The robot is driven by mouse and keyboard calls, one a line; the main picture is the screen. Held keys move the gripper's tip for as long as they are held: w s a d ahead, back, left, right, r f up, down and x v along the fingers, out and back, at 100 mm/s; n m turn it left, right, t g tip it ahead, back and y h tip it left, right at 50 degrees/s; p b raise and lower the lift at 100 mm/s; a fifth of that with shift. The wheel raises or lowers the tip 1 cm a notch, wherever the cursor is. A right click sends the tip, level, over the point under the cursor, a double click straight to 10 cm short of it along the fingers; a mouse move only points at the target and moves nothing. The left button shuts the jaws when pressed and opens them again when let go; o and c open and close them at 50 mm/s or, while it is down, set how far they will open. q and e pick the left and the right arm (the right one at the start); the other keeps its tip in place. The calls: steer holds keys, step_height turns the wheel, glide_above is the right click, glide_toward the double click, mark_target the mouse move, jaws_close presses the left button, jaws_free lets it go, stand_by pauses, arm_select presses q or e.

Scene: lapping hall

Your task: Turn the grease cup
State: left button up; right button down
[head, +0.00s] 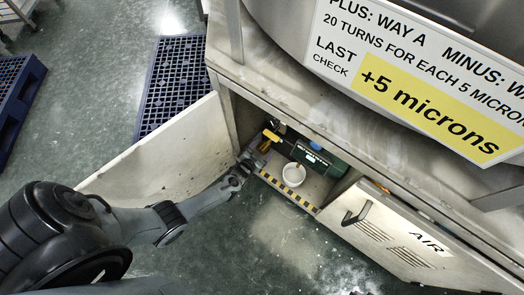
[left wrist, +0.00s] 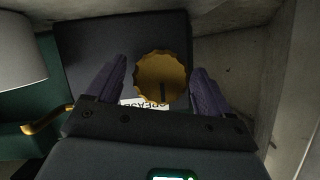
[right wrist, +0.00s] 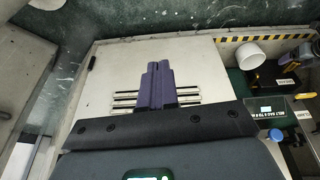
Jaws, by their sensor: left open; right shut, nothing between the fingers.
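The grease cup (left wrist: 162,77) is a brass-coloured, scalloped round knob with a dark line on its face, in front of a dark block in the left wrist view. A white label (left wrist: 130,102) reading "GREASE", partly covered, sits just below it. My left gripper (left wrist: 158,70) is open, with one purple finger on each side of the knob and visible gaps to it. In the head view my left gripper (head: 246,163) reaches into the open cabinet at its left side. My right gripper (right wrist: 158,68) is shut and empty, in front of the door panel with slots.
The left cabinet door (head: 160,155) stands open beside my left arm. A white cup (head: 293,174) stands on the cabinet floor, beside a green unit with a display (head: 314,153). The right door (head: 400,235) is marked "AIR". A striped edge (head: 288,193) borders the opening.

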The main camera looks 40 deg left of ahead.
arm_select(q)
steer(key=shift+w+f, duration=0.1)
steer(key=shift+w, duration=0.15)
steer(key=shift+s, duration=0.1)
steer(key=shift+c, duration=0.5)
steer(key=c, duration=0.9)
steer(key=shift+o, duration=0.2)
steer(key=m+y, duration=0.1)
steer(key=m, duration=0.1)
steer(key=shift+d+m+y, duration=0.1)
steer(key=shift+m+y, duration=0.3)
steer(key=shift+m+t+y, duration=0.4)
steer(key=shift+m+y, duration=0.6)
steer(key=shift+m, duration=0.6)
